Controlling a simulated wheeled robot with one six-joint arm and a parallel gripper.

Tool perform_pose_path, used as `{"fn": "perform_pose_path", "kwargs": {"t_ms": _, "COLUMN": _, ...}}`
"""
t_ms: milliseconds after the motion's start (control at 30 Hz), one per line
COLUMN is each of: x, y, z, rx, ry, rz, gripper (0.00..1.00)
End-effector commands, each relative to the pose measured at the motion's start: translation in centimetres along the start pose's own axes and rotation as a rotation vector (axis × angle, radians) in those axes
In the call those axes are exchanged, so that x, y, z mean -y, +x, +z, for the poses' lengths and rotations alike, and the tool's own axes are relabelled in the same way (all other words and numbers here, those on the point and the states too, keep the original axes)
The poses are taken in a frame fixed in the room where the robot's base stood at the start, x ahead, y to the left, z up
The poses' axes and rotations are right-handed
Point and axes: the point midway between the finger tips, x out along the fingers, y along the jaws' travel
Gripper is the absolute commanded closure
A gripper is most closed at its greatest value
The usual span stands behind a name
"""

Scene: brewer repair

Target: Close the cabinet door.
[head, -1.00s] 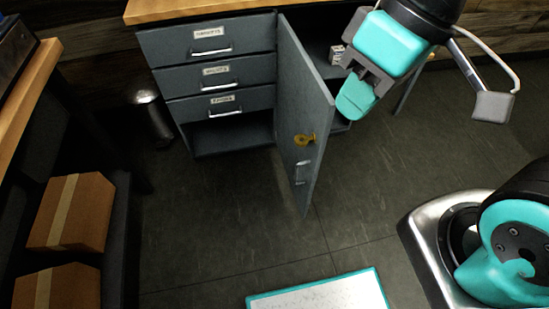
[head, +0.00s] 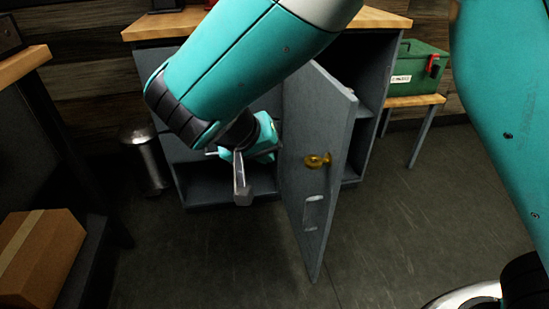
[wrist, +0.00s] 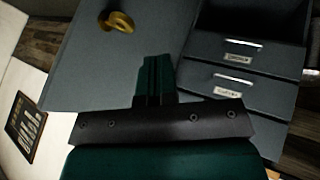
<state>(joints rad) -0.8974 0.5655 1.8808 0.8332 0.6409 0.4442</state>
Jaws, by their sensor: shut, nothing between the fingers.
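The grey cabinet door (head: 312,130) stands wide open, swung out toward me. A gold key (head: 317,160) and a pale handle (head: 313,212) show on its outer face. My gripper (head: 268,143) is left of the door, on the outer-face side, partly hidden by my arm. In the wrist view my gripper (wrist: 154,68) is shut and empty, with the door (wrist: 85,65) and the gold key (wrist: 117,22) beyond the fingertips. I cannot tell whether the fingers touch the door. The cabinet (head: 373,85) has an open compartment behind the door.
Drawers (wrist: 230,88) are left of the door, largely behind my arm in the head view. A bin (head: 146,160) stands at the left. A green toolbox (head: 415,68) sits on a bench (head: 412,101) at the right. A cardboard box (head: 42,255) is at lower left. The floor before the door is clear.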

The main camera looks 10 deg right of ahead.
Motion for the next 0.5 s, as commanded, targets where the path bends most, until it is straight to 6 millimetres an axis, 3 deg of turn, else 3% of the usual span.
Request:
{"fn": "perform_pose_path", "kwargs": {"t_ms": 300, "x": 0.0, "y": 7.2, "z": 0.2, "rx": 0.004, "ry": -0.001, "rz": 0.002, "gripper": 1.00}}
{"fn": "perform_pose_path", "kwargs": {"t_ms": 400, "x": -0.2, "y": 8.9, "z": 0.1, "rx": 0.004, "ry": 0.000, "rz": 0.000, "gripper": 1.00}}
{"fn": "perform_pose_path", "kwargs": {"t_ms": 500, "x": -1.8, "y": 9.3, "z": 0.1, "rx": 0.002, "ry": 0.001, "rz": -0.001, "gripper": 1.00}}
